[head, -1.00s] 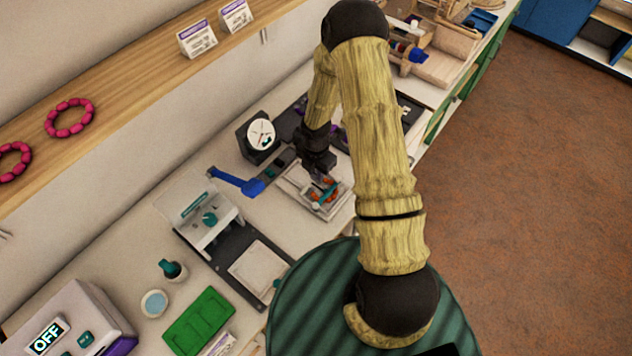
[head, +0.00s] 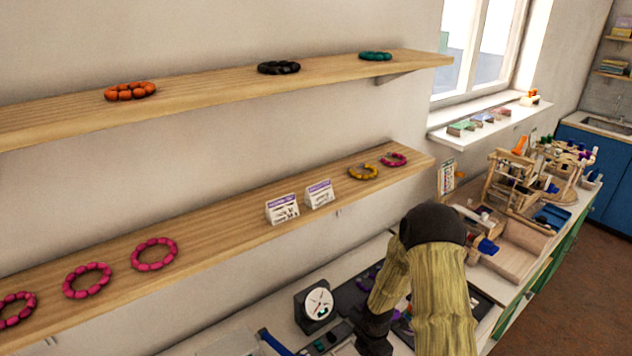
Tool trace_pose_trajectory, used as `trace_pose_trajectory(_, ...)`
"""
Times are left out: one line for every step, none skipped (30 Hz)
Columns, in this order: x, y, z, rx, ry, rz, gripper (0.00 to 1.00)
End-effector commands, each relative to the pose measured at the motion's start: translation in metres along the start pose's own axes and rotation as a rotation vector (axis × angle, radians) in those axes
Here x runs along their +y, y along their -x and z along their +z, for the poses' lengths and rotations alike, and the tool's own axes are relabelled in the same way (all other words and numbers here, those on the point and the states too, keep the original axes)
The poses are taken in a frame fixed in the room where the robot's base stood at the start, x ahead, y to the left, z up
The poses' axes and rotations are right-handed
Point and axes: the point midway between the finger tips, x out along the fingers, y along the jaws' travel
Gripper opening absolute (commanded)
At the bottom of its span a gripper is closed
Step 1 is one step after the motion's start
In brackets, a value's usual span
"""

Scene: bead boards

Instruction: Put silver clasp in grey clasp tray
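My gripper (head: 374,345) shows only as a dark body at the bottom edge of the head view, below my tan arm. Its fingertips are cut off by the frame, so I cannot see whether it is open or holds anything. I cannot make out a silver clasp. I cannot pick out a grey clasp tray either; the bench below my gripper is mostly out of frame.
A dial gauge (head: 318,304) stands on the bench left of my gripper, with a blue handle (head: 275,342) nearby. A lower shelf (head: 225,232) holds bracelets and two cards. Wooden bench equipment (head: 512,180) stands at the right.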

Motion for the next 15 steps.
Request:
trace_pose_trajectory(0.0000,0.0005,0.0000,0.000,-0.057,0.000,0.00)
trace_pose_trajectory(0.0000,0.0007,0.0001,0.000,-0.097,0.000,0.00)
trace_pose_trajectory(0.0001,0.0011,0.0001,0.000,-0.156,0.000,0.00)
trace_pose_trajectory(0.0001,0.0013,0.0001,-0.001,-0.200,0.000,0.00)
trace_pose_trajectory(0.0001,0.0016,0.0001,-0.001,-0.245,0.000,0.00)
trace_pose_trajectory(0.0001,0.0019,0.0001,-0.001,-0.304,0.000,0.00)
trace_pose_trajectory(0.0001,0.0021,0.0001,-0.001,-0.349,0.000,0.00)
trace_pose_trajectory(0.0002,0.0024,0.0002,-0.001,-0.393,0.000,0.00)
trace_pose_trajectory(0.0002,0.0027,0.0002,-0.001,-0.453,0.000,0.00)
trace_pose_trajectory(0.0002,0.0029,0.0002,-0.001,-0.497,0.000,0.00)
trace_pose_trajectory(0.0002,0.0032,0.0002,-0.001,-0.543,0.000,0.00)
trace_pose_trajectory(0.0002,0.0035,0.0002,-0.001,-0.602,0.000,0.00)
trace_pose_trajectory(0.0002,0.0037,0.0002,-0.001,-0.647,0.000,0.00)
trace_pose_trajectory(0.0002,0.0040,0.0002,-0.001,-0.691,0.000,0.00)
trace_pose_trajectory(0.0002,0.0043,0.0002,-0.001,-0.751,0.000,0.00)
